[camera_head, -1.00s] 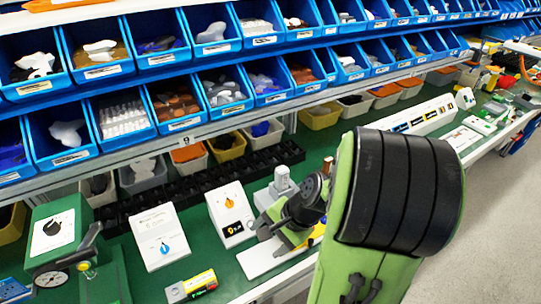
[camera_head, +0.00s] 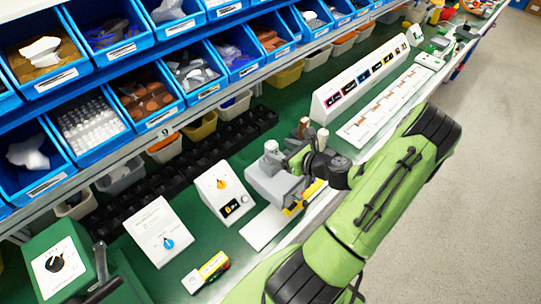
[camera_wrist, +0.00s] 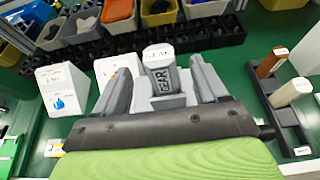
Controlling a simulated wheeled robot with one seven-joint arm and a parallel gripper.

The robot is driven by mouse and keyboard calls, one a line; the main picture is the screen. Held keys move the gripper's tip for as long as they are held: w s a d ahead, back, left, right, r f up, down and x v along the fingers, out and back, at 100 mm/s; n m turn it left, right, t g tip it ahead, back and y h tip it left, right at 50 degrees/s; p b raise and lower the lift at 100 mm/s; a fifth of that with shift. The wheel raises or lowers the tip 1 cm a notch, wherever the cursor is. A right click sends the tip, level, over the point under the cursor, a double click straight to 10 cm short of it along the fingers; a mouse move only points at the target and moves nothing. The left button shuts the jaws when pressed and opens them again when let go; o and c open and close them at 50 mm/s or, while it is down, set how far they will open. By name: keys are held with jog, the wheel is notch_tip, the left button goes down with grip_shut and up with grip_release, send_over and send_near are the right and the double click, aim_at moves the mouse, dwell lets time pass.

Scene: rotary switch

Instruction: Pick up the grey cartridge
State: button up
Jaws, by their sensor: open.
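The grey cartridge (camera_wrist: 160,72), with "GEAR" lettered on it, stands upright in a light grey base in the wrist view. Its top also shows in the head view (camera_head: 271,148). My gripper (camera_wrist: 160,78) is open, with one grey finger on each side of the cartridge. Gaps show between the cartridge and both fingers. In the head view my green arm reaches in from the lower right, and my wrist partly covers the grey base (camera_head: 272,186).
A brown cartridge (camera_wrist: 271,62) and a cream cartridge (camera_wrist: 290,92) stand in a dark rack at right. White panels with an orange knob (camera_head: 222,184) and a blue knob (camera_head: 168,243) stand left. Black trays (camera_head: 185,178) and blue bins line the back.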

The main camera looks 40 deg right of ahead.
aim_at(276, 150)
jog(key=x, duration=0.5)
jog(key=shift+w+f+p, duration=0.2)
jog(key=shift+p, duration=0.15)
jog(key=shift+s, duration=0.2)
jog(key=c, duration=1.2)
